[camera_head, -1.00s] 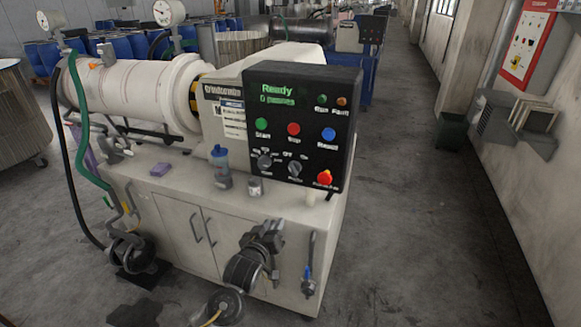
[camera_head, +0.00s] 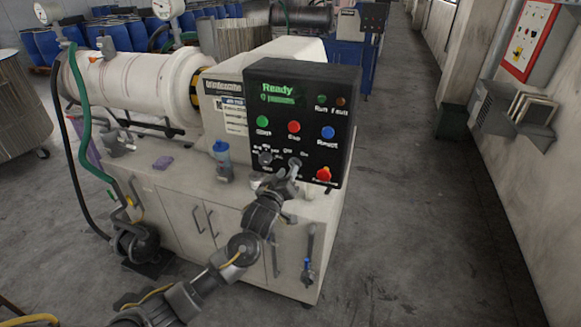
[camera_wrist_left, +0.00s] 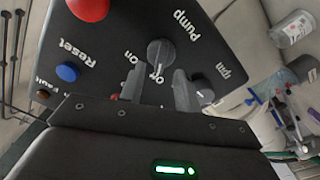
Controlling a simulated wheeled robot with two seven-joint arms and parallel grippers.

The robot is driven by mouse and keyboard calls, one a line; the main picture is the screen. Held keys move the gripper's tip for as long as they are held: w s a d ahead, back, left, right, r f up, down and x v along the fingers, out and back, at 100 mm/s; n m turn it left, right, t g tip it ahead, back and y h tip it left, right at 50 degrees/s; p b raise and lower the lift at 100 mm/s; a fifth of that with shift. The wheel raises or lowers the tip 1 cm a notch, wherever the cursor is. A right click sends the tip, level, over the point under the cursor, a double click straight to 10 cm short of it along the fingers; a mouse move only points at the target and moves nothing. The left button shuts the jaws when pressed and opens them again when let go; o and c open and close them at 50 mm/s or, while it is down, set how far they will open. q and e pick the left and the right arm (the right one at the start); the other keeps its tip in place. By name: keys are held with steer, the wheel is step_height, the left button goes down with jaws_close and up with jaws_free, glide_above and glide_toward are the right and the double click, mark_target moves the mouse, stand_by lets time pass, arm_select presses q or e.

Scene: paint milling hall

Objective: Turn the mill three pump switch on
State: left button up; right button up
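The mill's black control panel (camera_head: 340,95) reads "Ready" in green. My left gripper (camera_head: 290,172) is in front of its lower part and partly hides the pump switch there. My left gripper (camera_wrist_left: 158,76) is open, one finger to each side of the line to the knob, with the knob at or just beyond the fingertips. I cannot tell whether they touch, or where the knob points. My right gripper is not in view.
Close by are the rpm knob (camera_wrist_left: 204,92), the green start button (camera_head: 262,121), the red stop button (camera_head: 293,127), the blue reset button (camera_head: 328,132) and the red emergency stop (camera_head: 324,174). The right aisle floor is clear.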

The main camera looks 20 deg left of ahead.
arm_select(q)
steer(key=shift+w+d, duration=0.1)
steer(key=shift+w, duration=1)
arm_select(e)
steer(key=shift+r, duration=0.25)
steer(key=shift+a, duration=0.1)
arm_select(q)
jaws_close()
steer(key=m+p, duration=0.1)
steer(key=m, duration=0.3)
steer(key=m+p, duration=0.1)
steer(key=m, duration=0.3)
steer(key=m+p, duration=0.1)
steer(key=m, duration=0.2)
steer(key=shift+d+m, duration=0.4)
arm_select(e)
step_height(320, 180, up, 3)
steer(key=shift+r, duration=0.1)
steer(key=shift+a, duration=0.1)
arm_select(q)
jaws_free()
